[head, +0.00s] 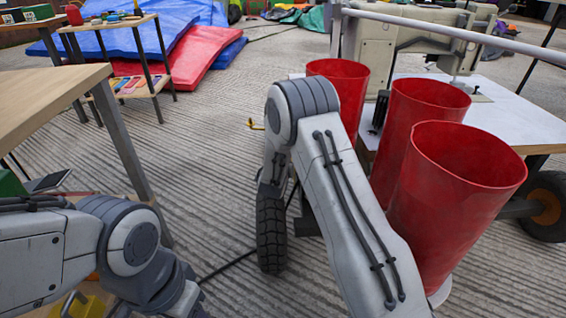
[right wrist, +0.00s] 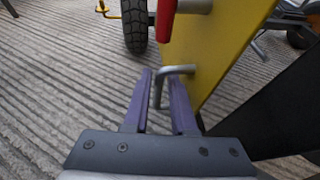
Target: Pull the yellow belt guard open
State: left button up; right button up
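The yellow belt guard (right wrist: 222,48) is a flat yellow panel at the upper right of the right wrist view. A bent grey metal handle (right wrist: 176,69) sticks out from its left edge and turns down. My right gripper (right wrist: 161,75) is open, with its purple fingers on either side of the handle's downward end; contact is not clear. In the head view my right arm hides that gripper and the guard. My left arm shows at the lower left of the head view, but its gripper is outside the picture.
Red bins (head: 455,190) stand right of my right arm, by a white table (head: 500,108) with a sewing machine (head: 425,45). A black wheel (head: 271,235) stands left of that arm. A wooden table (head: 40,100) is at left. Ribbed floor between is mostly clear.

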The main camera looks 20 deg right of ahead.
jog(key=shift+w, duration=0.1)
grip_shut()
dwell(1.4)
